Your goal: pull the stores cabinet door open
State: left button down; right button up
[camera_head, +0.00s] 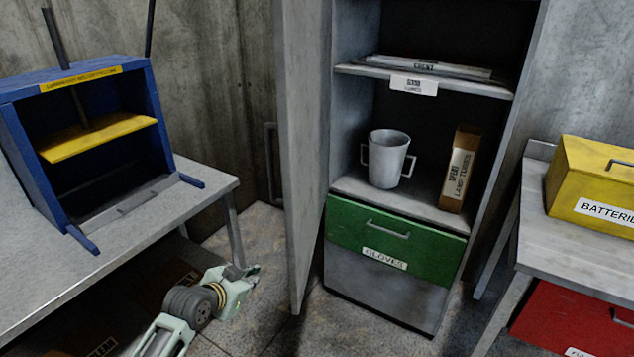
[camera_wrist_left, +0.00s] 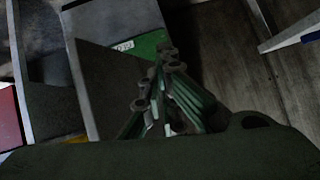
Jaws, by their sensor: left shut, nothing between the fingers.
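The grey stores cabinet (camera_head: 478,215) stands in the middle of the head view with its front uncovered. Its door (camera_head: 303,150) stands wide open at the cabinet's left side, seen nearly edge-on. A grey bar handle (camera_head: 270,165) shows just left of the door's edge. My left gripper (camera_head: 252,274) is low, left of the door's lower part, apart from the handle. It is shut and empty. In the left wrist view its dark fingers (camera_wrist_left: 165,75) show in front of the door and green drawer (camera_wrist_left: 138,48). My right gripper is out of view.
A table with a blue and yellow press (camera_head: 95,140) is at the left. Inside the cabinet are a mug (camera_head: 388,158), a carton (camera_head: 459,170) and a green drawer (camera_head: 345,228). A yellow batteries box (camera_head: 590,180) sits on the right table. Floor shows between table and door.

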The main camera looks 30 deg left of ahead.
pick_arm(q)
jog(key=s+d+f+m+g+y+p, duration=0.25)
jog(key=d+f+m, duration=0.25)
jog(key=d+f, duration=0.85)
jog(key=w+d+r+m+t+y+p, duration=0.15)
jog(key=d+r, duration=0.25)
jog(key=r, duration=1)
jog(key=w+d+r+m+t+y+p, duration=0.1)
jog(key=d+r+m+t+y+p, duration=0.15)
jog(key=r, duration=1.05)
jog(key=w+d+r+m+t+y+p, duration=0.1)
jog(key=d+r+t+y+p, duration=0.2)
jog(key=r, duration=1.1)
jog(key=w+a+p, duration=0.4)
jog(key=w+a, duration=0.3)
jog(key=a, duration=0.1)
jog(key=shift+h, duration=0.45)
jog(key=shift+w+d, duration=0.1)
jog(key=shift+w, duration=0.05)
